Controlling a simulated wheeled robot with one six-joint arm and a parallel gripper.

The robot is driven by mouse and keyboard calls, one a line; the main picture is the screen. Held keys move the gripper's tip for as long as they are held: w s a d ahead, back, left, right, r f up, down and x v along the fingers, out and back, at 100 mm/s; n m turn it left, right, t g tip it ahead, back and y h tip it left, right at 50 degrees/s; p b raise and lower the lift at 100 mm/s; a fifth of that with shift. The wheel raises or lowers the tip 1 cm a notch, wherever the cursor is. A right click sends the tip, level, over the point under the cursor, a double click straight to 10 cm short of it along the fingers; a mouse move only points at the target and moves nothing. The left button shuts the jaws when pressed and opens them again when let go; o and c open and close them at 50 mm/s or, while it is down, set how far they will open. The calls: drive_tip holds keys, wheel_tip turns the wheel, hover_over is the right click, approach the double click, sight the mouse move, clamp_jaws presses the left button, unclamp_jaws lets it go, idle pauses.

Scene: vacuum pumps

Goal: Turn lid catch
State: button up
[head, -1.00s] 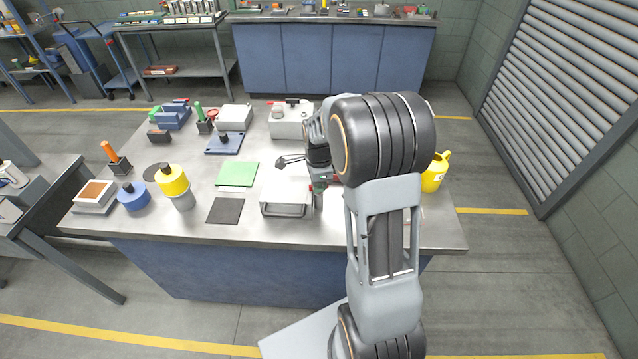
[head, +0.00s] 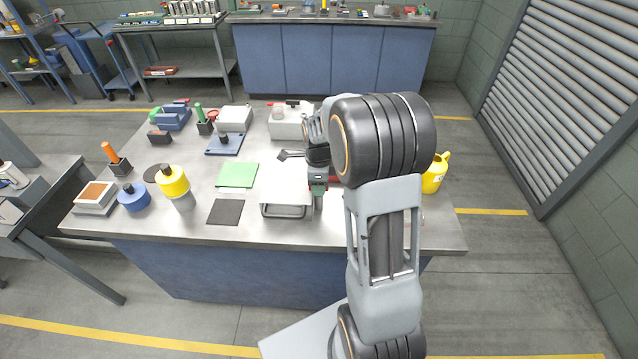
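A pale grey box (head: 284,188) with a handle-like bar (head: 284,211) on its front stands on the bench, below and beside the end of my arm. I cannot make out a lid catch on it; its right side is partly covered by my wrist. My gripper (head: 287,155) shows as dark, thin fingers reaching left from the wrist, over the box's far part. Whether they touch anything, and how far apart they are, is too small to tell. A small red and green part (head: 318,187) shows below the wrist.
A yellow can (head: 435,173) stands right of my arm.

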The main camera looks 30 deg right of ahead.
drive_tip(key=shift+r+p, duration=0.45)
drive_tip(key=shift+r, duration=0.3)
drive_tip(key=shift+r, duration=0.15)
drive_tip(key=shift+r+p, duration=2.2)
drive_tip(key=shift+r, duration=0.7)
drive_tip(key=shift+f, duration=0.1)
